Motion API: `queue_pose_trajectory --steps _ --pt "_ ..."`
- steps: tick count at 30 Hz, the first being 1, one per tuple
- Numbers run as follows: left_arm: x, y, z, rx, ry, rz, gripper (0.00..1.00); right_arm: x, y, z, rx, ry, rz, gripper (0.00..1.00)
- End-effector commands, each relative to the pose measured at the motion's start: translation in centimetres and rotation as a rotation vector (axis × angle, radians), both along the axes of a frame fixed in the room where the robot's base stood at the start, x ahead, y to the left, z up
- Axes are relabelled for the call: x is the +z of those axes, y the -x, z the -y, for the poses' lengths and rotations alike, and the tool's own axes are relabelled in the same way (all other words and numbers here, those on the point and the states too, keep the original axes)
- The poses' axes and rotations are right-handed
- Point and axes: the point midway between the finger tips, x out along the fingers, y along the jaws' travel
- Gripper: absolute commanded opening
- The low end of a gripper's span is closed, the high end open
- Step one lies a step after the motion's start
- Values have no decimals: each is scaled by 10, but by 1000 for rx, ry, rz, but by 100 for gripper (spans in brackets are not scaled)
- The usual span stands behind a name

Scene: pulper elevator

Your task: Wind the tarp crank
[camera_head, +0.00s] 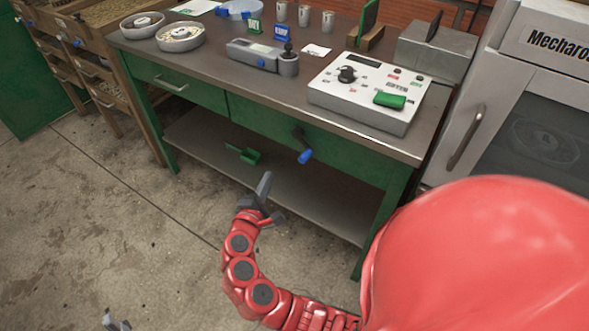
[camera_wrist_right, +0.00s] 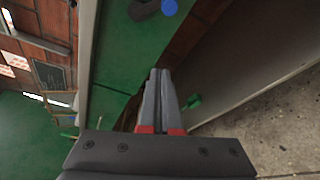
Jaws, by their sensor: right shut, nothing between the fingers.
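The crank (camera_head: 304,152) is a dark arm with a blue handle, on the green front of the workbench. The blue handle hangs down at the crank's lower end. In the right wrist view the crank's blue handle (camera_wrist_right: 169,7) is at the top edge, cut off by the frame. My right gripper (camera_head: 266,177) is shut and empty, in front of the bench and left of and below the crank, apart from it. In the right wrist view its fingers (camera_wrist_right: 160,73) lie together. Only a grey tip of my left gripper (camera_head: 116,322) shows at the bottom left.
The workbench (camera_head: 130,40) carries a control box (camera_head: 345,93), a scale-like device (camera_head: 250,53) and round trays (camera_head: 181,37). A lower shelf (camera_head: 200,145) is under it, with a green bracket (camera_head: 243,154). A steel machine (camera_head: 540,100) stands at right. The concrete floor (camera_head: 100,200) at left is clear.

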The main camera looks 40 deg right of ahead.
Motion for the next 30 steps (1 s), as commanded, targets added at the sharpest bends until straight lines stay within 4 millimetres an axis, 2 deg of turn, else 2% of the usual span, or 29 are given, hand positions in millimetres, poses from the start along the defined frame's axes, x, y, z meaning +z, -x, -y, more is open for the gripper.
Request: queue_pose_trajectory --steps 3,7,21,30 --pt "-6 0 0 0 0 0 50 0 9 9 -55 8 -4 0" --pt "-6 0 0 0 0 0 50 0 4 21 -68 9 -6 0" --pt "-11 0 0 0 0 0 50 -11 -50 91 -63 10 -7 0" --pt "-8 0 0 0 0 0 50 3 -19 98 -56 8 -6 0"
